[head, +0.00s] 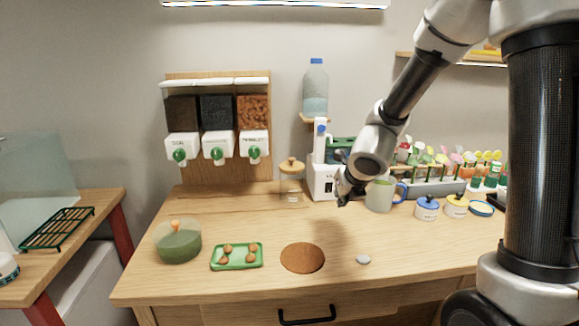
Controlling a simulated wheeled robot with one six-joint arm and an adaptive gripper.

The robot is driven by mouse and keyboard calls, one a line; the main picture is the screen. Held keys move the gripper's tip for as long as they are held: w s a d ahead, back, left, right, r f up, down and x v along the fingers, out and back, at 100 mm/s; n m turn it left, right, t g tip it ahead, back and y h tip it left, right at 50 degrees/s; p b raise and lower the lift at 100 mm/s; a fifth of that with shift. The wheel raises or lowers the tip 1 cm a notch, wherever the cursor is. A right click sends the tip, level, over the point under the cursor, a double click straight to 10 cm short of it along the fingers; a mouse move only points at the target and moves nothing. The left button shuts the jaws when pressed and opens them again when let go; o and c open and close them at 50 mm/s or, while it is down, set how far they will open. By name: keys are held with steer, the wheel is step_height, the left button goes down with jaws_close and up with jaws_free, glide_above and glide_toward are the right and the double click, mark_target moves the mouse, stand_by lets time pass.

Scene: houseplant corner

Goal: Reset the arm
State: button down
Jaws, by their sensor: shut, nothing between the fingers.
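My arm reaches in from the upper right, in front of the back of the wooden table (215,285). My gripper (342,199) is at the arm's lower end, above the table and just left of a pale green mug (379,194). It is small and dark in this view. Its fingers are shut with nothing held. A white device (322,178) stands behind it, partly covered by the arm.
A round brown mat (302,257), a grey pebble (363,259), a green tray (236,263) with several brown balls and a green bowl (178,246) are at the front. A lidded jar (291,184) stands behind.

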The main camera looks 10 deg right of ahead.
steer(key=s+a+r+n+g+y, duration=0.1)
steer(key=s+r+n+g+y, duration=0.15)
steer(key=s+n, duration=0.8)
steer(key=s+r+n+g+y, duration=0.25)
steer(key=s+n, duration=0.25)
steer(key=n, duration=1.1)
steer(key=s+d+r+n+h, duration=0.2)
steer(key=s+d+r+n, duration=0.2)
steer(key=s+d+r, duration=0.1)
steer(key=s+d+r+n+t+h, duration=0.1)
steer(key=s+d+r+n+h, duration=0.2)
steer(key=s+d, duration=0.4)
steer(key=d+r+n, duration=0.1)
steer(key=d, duration=0.1)
steer(key=shift+s+d+r, duration=0.25)
steer(key=shift+d+r, duration=0.1)
steer(key=shift+d, duration=0.05)
